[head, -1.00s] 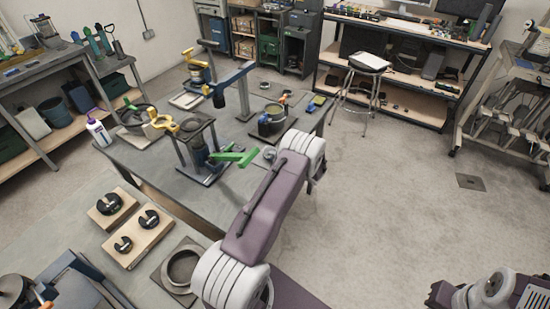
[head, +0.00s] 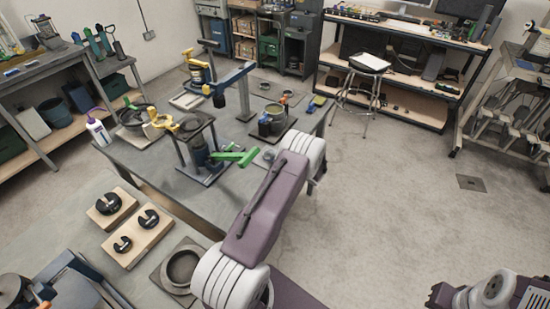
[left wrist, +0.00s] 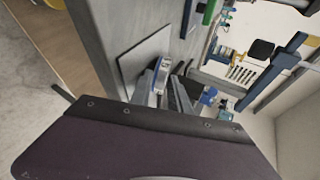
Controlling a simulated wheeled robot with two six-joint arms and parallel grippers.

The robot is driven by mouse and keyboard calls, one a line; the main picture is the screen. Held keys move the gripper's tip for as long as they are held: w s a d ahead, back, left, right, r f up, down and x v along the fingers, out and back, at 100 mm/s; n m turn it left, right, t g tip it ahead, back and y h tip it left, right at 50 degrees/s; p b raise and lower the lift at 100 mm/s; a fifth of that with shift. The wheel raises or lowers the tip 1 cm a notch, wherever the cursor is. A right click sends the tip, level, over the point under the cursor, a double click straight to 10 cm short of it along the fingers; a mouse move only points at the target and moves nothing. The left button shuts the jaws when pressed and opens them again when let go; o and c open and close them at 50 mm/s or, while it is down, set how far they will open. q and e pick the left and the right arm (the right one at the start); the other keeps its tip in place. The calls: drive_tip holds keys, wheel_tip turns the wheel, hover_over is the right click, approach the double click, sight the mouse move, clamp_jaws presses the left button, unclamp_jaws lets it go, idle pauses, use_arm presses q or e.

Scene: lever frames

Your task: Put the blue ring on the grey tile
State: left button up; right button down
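A flat grey tile (left wrist: 142,58) lies on the table in the left wrist view, just beyond my left gripper (left wrist: 184,84). My right gripper is not in view.
A lever frame with a green handle (head: 235,157) stands beside the tile. Wooden blocks with black discs (head: 137,237) lie at the front left. Open floor (head: 400,210) is to the right.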

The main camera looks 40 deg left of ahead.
use_arm(q)
drive_tip(key=shift+s+d+r+p, duration=0.1)
drive_tip(key=shift+r+p, duration=0.6)
drive_tip(key=shift+p, duration=0.55)
drive_tip(key=shift+s+d+b, duration=0.15)
drive_tip(key=shift+d+b, duration=0.55)
drive_tip(key=shift+d, duration=0.3)
drive_tip(key=b+v, duration=0.1)
drive_tip(key=v, duration=0.8)
drive_tip(key=s+d+r+n+g+h, duration=0.1)
drive_tip(key=s+d+r+h, duration=0.1)
drive_tip(key=s+d+h, duration=0.4)
drive_tip(key=s+d+r+n+g+h, duration=0.1)
drive_tip(key=s+d+h, duration=0.5)
drive_tip(key=s+d, duration=0.6)
drive_tip(key=s+r+n, duration=0.1)
drive_tip(key=s+r, duration=0.1)
drive_tip(key=s, duration=0.2)
drive_tip(key=shift+d+n, duration=0.15)
drive_tip(key=shift+n, duration=0.15)
drive_tip(key=shift+r, duration=0.1)
drive_tip(key=shift+s, duration=0.1)
